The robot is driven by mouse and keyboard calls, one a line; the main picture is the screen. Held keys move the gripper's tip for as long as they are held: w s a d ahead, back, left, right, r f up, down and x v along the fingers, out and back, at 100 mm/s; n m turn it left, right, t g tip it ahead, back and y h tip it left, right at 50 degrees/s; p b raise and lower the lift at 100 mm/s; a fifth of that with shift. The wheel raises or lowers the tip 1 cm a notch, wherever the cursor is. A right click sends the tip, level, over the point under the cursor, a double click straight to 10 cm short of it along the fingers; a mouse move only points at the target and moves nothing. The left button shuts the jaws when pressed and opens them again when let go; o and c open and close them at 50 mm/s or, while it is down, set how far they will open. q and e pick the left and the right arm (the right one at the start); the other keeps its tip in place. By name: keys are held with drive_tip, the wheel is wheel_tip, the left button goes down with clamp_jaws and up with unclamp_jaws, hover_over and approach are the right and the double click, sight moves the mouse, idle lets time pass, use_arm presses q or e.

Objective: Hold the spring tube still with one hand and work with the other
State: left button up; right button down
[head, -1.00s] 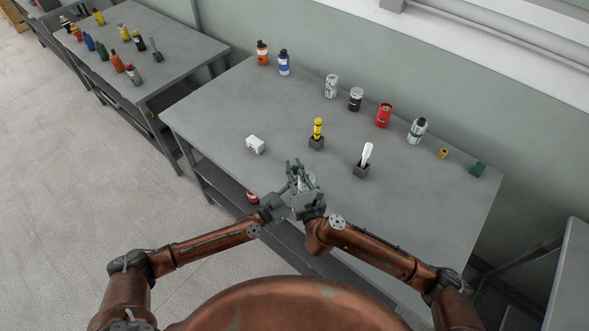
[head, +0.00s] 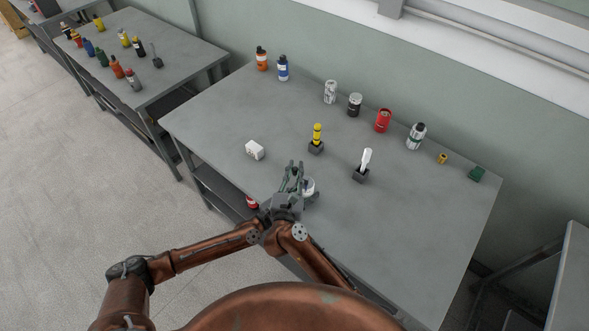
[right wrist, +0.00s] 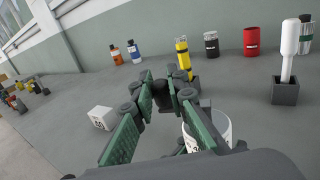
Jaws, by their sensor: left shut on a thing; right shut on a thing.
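A short white tube (head: 308,185) with dark marks is beside my grippers at the table's near edge. I take it for the spring tube; no spring shows. My left gripper (head: 312,196), the lower one, is closed around it, partly hiding it. My right gripper (head: 293,172) is just left of the tube. In the right wrist view its green-padded fingers (right wrist: 164,92) come together around something small and dark, hard to make out. The white tube (right wrist: 219,124) stands against the outside of the right-hand finger there, open at the top.
A white block (head: 255,149), a yellow item (head: 317,132) in a dark holder and a white tool (head: 366,159) in another stand on the grey table (head: 400,225) beyond my grippers. Several bottles and cans line its back. The table's right front is clear.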

drive_tip(key=c, duration=1.8)
unclamp_jaws()
drive_tip(key=shift+c, duration=0.2)
drive_tip(key=shift+s, duration=0.1)
drive_tip(key=s+a, duration=0.1)
drive_tip(key=s, duration=1)
drive_tip(key=shift+s+a, duration=0.15)
drive_tip(key=shift+s, duration=0.25)
drive_tip(key=shift+a+r, duration=0.1)
